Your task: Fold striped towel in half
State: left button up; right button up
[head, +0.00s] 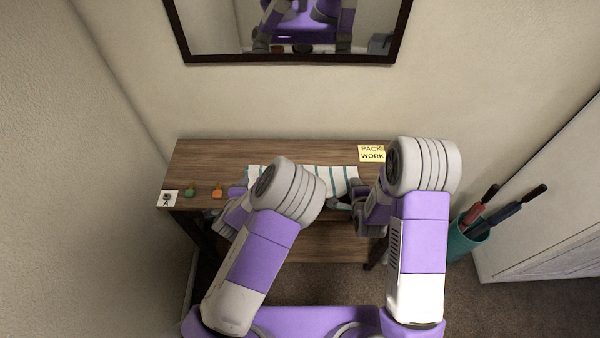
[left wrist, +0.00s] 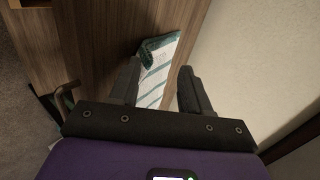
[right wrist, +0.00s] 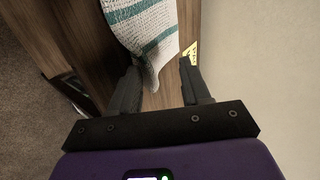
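The white towel with teal stripes (head: 338,174) lies on the wooden desk, partly hidden behind my left arm in the head view. In the left wrist view, the towel (left wrist: 156,72) shows beyond and between the fingers of my open left gripper (left wrist: 160,78), with a teal, curled-looking end. In the right wrist view, a towel corner (right wrist: 152,58) reaches between the fingers of my open right gripper (right wrist: 160,68), close to the left finger; I cannot tell if they touch. The left fingers are hidden in the head view.
The wooden desk (head: 215,160) stands against the wall. A yellow note (head: 371,153) lies at its right. A green item (head: 190,191), an orange item (head: 217,191) and a small picture card (head: 168,198) lie at the left. A teal bin (head: 466,240) with umbrellas stands on the floor at right.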

pick_arm(q)
jog(key=s+r, duration=0.4)
jog(key=r, duration=0.5)
pick_arm(e)
jog(key=s+r, duration=0.4)
jog(key=r, duration=0.5)
